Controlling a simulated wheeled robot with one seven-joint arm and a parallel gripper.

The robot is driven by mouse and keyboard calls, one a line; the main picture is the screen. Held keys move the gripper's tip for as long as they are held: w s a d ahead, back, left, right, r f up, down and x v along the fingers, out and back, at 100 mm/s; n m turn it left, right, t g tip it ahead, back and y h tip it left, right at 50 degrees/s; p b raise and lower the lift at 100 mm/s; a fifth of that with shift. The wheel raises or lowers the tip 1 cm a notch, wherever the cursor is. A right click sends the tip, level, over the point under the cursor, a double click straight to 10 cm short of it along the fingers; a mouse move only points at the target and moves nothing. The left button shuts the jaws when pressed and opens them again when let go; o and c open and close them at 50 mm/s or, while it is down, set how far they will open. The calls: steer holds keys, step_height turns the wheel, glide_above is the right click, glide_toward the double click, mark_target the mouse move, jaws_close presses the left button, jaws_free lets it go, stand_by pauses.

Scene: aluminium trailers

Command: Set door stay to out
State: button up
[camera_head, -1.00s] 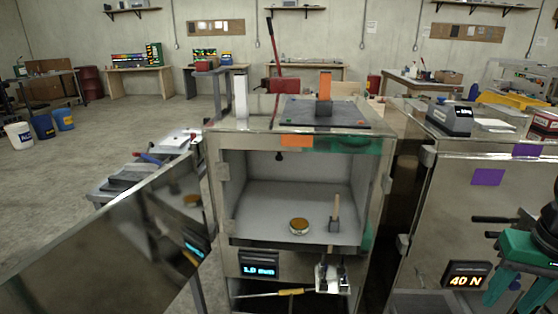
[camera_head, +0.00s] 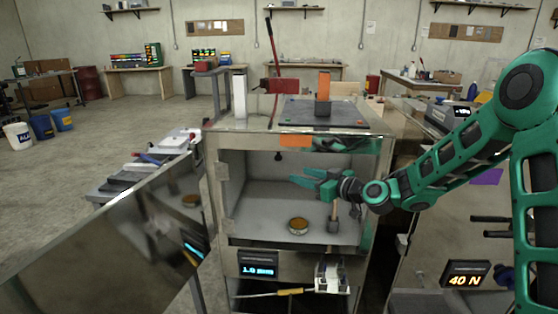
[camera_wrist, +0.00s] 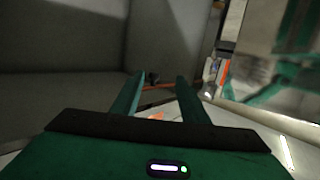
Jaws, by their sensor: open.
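An open metal cabinet (camera_head: 215,190) stands in front of me, its mirror-like door (camera_head: 110,245) swung out to the left. My gripper (camera_head: 300,177) is open and empty, reaching in from the right across the cabinet opening with its fingers pointing left. In the wrist view, my gripper (camera_wrist: 160,77) shows two spread green fingers. A small dark fitting with a thin orange rod (camera_wrist: 154,84) appears between or beyond the fingertips; contact cannot be told. A small black knob (camera_head: 278,156) hangs inside the cabinet's upper part. I cannot tell for sure which part is the door stay.
A display (camera_head: 258,265) and a light fitting (camera_head: 332,273) are on the lower front. Another cabinet with a 40 N display (camera_head: 465,274) stands right.

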mark_target(281, 158)
steer(key=shift+m+t+y, duration=0.4)
steer(key=shift+t, duration=0.5)
steer(key=x, duration=0.4)
steer(key=r+x, duration=0.1)
steer(key=x, duration=0.8)
steer(key=shift+w+a+r, duration=0.1)
steer(key=shift+w+r, duration=0.15)
